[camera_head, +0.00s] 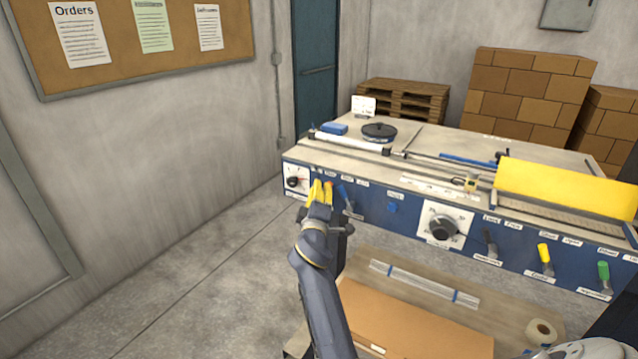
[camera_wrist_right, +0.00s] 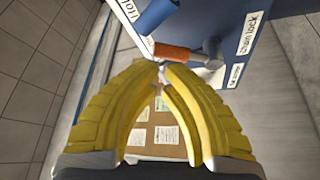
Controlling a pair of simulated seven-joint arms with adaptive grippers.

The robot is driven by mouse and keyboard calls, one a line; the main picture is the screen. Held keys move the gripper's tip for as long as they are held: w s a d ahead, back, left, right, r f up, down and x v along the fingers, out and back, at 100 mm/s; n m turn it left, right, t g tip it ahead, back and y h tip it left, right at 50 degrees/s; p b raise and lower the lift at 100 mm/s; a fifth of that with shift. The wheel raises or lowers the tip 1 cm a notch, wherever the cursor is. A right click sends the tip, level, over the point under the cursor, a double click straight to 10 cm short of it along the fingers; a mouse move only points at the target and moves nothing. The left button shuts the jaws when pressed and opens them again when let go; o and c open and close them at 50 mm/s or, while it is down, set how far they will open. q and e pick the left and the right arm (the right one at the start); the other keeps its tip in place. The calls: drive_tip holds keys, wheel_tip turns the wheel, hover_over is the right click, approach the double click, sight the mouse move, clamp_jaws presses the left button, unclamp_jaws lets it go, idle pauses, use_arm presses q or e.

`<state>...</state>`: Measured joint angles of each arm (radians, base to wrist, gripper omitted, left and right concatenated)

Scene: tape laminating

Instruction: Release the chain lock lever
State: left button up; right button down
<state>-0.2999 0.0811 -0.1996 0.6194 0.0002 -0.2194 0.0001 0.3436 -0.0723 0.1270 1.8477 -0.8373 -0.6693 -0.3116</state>
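The orange lever (camera_wrist_right: 172,52) sits on a metal stem in the right wrist view, close to a "chain lock" label (camera_wrist_right: 250,34) on the blue panel. In the head view the orange handle (camera_head: 329,187) shows just right of my right gripper (camera_head: 318,188). My right gripper's yellow fingers (camera_wrist_right: 162,70) converge, their tips nearly meeting just in front of the orange handle. I see no handle clearly clamped between them; whether they touch it I cannot tell. My left gripper is not in view.
A blue lever (camera_head: 344,194) stands just right of the orange one and also shows in the wrist view (camera_wrist_right: 155,14). A round dial (camera_head: 443,226), a yellow lever (camera_head: 544,256) and a green lever (camera_head: 603,274) lie farther right. A cardboard sheet (camera_head: 420,322) lies below.

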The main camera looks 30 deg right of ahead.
drive_tip(key=v, duration=0.4)
drive_tip(key=shift+s+a+r, duration=0.1)
drive_tip(key=shift+a, duration=0.3)
